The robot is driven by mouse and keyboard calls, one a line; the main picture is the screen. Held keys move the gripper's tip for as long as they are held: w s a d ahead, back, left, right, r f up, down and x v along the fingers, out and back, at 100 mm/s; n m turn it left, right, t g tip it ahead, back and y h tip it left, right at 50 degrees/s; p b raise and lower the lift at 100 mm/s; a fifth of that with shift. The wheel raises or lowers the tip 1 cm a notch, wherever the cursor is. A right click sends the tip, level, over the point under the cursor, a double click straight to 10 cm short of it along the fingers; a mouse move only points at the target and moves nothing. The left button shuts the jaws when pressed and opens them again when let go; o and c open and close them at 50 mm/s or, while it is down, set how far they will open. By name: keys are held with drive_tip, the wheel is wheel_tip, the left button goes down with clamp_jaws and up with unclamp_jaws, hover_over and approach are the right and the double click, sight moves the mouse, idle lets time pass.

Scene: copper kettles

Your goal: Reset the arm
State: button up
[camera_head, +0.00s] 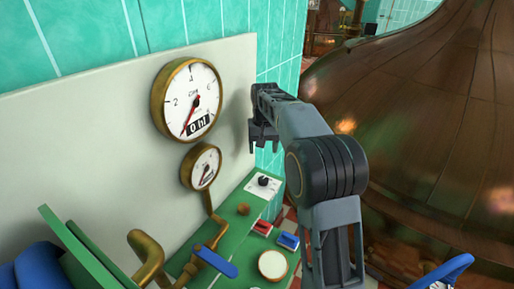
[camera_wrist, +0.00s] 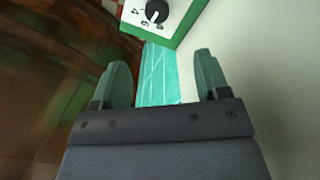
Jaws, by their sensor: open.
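My gripper (camera_head: 262,136) is at the end of my raised arm, in front of the pale panel's right edge and above the green console. In the wrist view my gripper (camera_wrist: 162,85) shows two fingers wide apart with nothing between them. A black rotary knob on a white numbered plate (camera_head: 263,184) lies below it on the console. The same knob plate (camera_wrist: 150,12) shows at the top of the wrist view, beyond the fingertips.
A large brass gauge (camera_head: 187,98) and a smaller one (camera_head: 201,167) are on the pale panel (camera_head: 90,140). The green console (camera_head: 228,232) carries red and blue switches, a round white-topped piece (camera_head: 272,264) and a blue-handled valve (camera_head: 215,262). A big copper kettle (camera_head: 430,110) fills the right.

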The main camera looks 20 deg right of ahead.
idle(0.3)
drive_tip(key=s+f+n+t, duration=0.2)
drive_tip(key=s+t, duration=0.2)
drive_tip(key=s, duration=2.1)
drive_tip(key=shift+s+d+f, duration=0.15)
drive_tip(key=shift+s, duration=0.2)
drive_tip(key=shift+c, duration=0.2)
